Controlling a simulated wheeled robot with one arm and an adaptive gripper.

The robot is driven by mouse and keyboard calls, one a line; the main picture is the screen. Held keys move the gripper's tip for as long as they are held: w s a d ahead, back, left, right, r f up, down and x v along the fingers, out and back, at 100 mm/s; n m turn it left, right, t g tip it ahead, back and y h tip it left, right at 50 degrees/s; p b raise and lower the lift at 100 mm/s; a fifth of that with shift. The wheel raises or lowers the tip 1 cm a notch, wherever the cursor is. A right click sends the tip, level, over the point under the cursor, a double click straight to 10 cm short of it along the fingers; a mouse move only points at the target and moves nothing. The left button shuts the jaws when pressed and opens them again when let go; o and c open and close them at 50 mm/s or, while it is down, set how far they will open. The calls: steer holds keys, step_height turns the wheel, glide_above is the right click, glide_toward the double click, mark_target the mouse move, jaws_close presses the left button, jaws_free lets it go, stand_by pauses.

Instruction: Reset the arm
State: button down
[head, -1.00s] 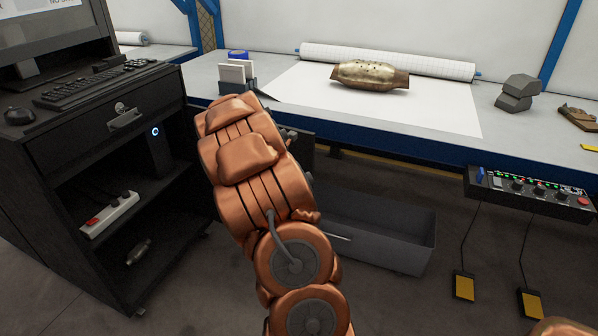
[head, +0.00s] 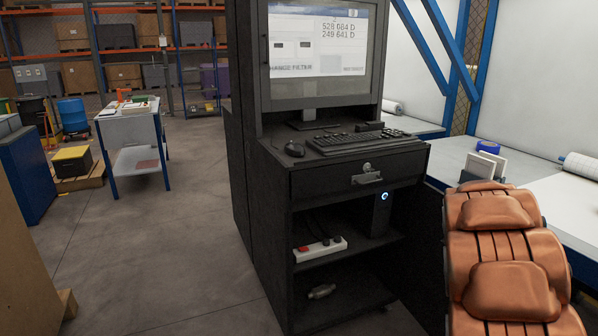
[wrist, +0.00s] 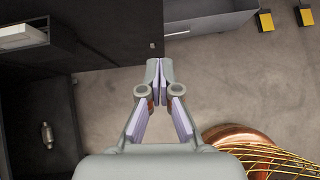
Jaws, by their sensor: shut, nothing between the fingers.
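My gripper (wrist: 159,66) shows in the wrist view, pointing up the picture over the bare concrete floor. Its two fingers are closed together at the tips with nothing between them. In the head view, only the copper-coloured links of my arm show at the lower right; my gripper is hidden there. The dark computer cabinet (head: 268,235) stands just left of my arm in the head view. Its dark side and shelf also show at the left of the wrist view.
A monitor (head: 320,50), keyboard (head: 362,140) and mouse (head: 295,149) are on the cabinet. A workbench (head: 560,185) is at the right. A small blue-legged table (head: 130,118) stands farther left. Open floor (head: 165,235) lies left of the cabinet. Yellow pedals (wrist: 266,22) show in the wrist view.

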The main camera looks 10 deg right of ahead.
steer(key=s+a+r+m+g+y, duration=0.1)
steer(key=s+a+m+y, duration=0.2)
steer(key=s+a+m, duration=0.8)
steer(key=s+a+r+m+g+y, duration=0.1)
steer(key=s+a+r+y, duration=0.3)
steer(key=a, duration=1.5)
steer(key=s+a+f+m+g+y, duration=0.15)
steer(key=s+a+m, duration=0.45)
steer(key=s+a, duration=0.65)
steer(key=w+a+r+p, duration=0.1)
steer(key=r+p, duration=0.7)
steer(key=r, duration=0.1)
steer(key=w+a+r+t+p, duration=0.1)
steer(key=w+a+r+p, duration=0.1)
steer(key=r+p, duration=0.6)
steer(key=shift+a+r+m+p, duration=0.3)
steer(key=shift+r, duration=0.35)
steer(key=shift+y, duration=0.25)
